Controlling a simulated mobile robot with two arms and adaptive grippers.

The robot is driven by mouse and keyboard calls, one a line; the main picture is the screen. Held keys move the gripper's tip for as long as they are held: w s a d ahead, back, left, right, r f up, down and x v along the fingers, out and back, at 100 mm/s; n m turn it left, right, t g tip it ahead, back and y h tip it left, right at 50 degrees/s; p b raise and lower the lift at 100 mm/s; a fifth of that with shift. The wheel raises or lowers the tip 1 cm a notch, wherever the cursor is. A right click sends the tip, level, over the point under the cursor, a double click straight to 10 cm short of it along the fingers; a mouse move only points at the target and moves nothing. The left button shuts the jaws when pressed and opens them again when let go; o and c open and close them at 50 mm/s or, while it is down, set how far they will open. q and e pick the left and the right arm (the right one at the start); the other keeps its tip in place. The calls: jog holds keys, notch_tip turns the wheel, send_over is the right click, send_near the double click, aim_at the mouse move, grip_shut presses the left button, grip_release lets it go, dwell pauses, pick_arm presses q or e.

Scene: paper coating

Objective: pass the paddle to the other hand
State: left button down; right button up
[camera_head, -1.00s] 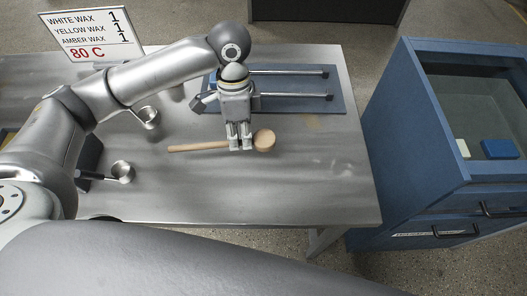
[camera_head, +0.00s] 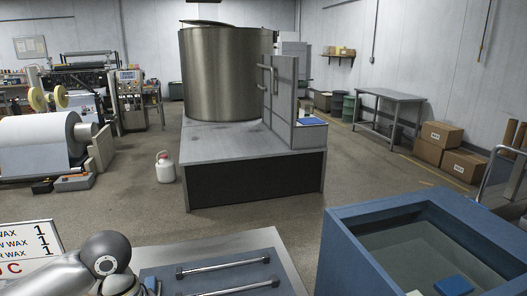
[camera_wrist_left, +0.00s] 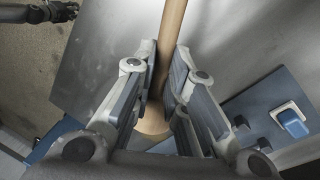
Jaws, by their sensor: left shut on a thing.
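The wooden paddle (camera_wrist_left: 171,30) shows in the left wrist view, its pale round handle running up to the top edge. Its wider end (camera_wrist_left: 153,122) is low between my fingers, partly hidden. My left gripper (camera_wrist_left: 160,80) is shut on the paddle, with one finger on each side of the wood. In the head view only part of my left arm shows at the lower left; the left gripper and paddle are out of that picture.
The metal table (camera_head: 240,243) carries a blue rack plate with two rods (camera_head: 225,266). A wax sign (camera_head: 28,250) stands at left. A blue open-topped cabinet (camera_head: 345,240) is at right. A dark, unidentified object (camera_wrist_left: 40,12) shows top left in the wrist view. Floor lies beyond the table.

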pick_arm(q)
jog(key=d+n, duration=0.1)
jog(key=n, duration=0.2)
jog(key=s+n+t, duration=0.1)
jog(key=n, duration=0.2)
jog(key=s+d+n, duration=0.1)
jog(key=n, duration=0.2)
jog(key=shift+d+r+t+h, duration=0.15)
jog(key=shift+d+t+h, duration=0.15)
jog(key=shift+d, duration=0.05)
jog(key=shift+w, duration=0.1)
